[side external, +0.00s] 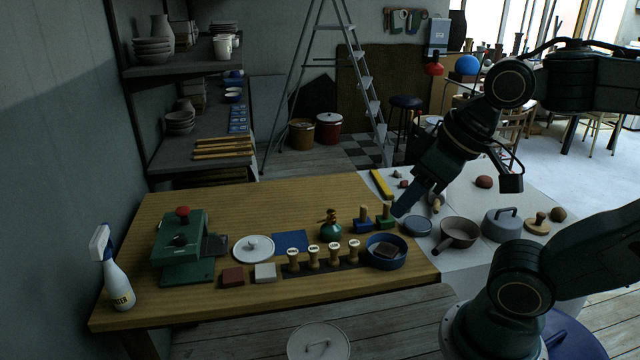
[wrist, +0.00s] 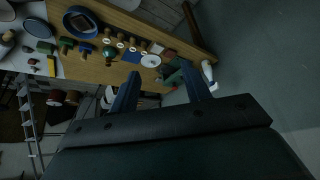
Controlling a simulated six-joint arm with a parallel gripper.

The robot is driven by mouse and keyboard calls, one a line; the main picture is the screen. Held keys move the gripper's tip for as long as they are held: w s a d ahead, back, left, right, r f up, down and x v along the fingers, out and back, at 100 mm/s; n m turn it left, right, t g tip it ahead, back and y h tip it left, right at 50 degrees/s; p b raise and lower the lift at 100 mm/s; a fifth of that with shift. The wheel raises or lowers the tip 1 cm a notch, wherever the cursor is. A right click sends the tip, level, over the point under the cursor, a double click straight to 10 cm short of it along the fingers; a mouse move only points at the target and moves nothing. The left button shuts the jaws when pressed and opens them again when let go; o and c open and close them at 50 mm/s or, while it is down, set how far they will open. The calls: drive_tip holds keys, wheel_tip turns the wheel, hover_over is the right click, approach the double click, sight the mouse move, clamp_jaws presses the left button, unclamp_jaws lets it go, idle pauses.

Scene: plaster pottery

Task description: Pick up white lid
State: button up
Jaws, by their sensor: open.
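The white lid (side external: 254,248) is a round disc with a small knob on top. It lies flat on the left part of the wooden table (side external: 200,208), between a green press and a blue square. It also shows in the wrist view (wrist: 151,61), small and beyond my fingers. My gripper (side external: 404,205) is above the right part of the table, well to the right of the lid and apart from it. In the wrist view my gripper (wrist: 161,88) has its two fingers spread wide, with nothing held between them.
The green press (side external: 180,245) stands left of the lid, with a spray bottle (side external: 115,272) beyond it. Red and white blocks (side external: 265,272) lie in front. Several stamps (side external: 313,257), a green pot (side external: 330,230) and a blue bowl (side external: 386,252) lie between the lid and my gripper.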

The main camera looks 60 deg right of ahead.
drive_tip(key=shift+w, duration=0.1)
drive_tip(key=n+g+y, duration=0.2)
drive_tip(key=n, duration=0.3)
hover_over(254, 241)
drive_tip(key=s+d, duration=0.1)
drive_tip(key=s, duration=0.1)
drive_tip(key=shift+f, duration=16.25)
drive_tip(key=shift+f, duration=0.1)
drive_tip(key=shift+x, duration=2.5)
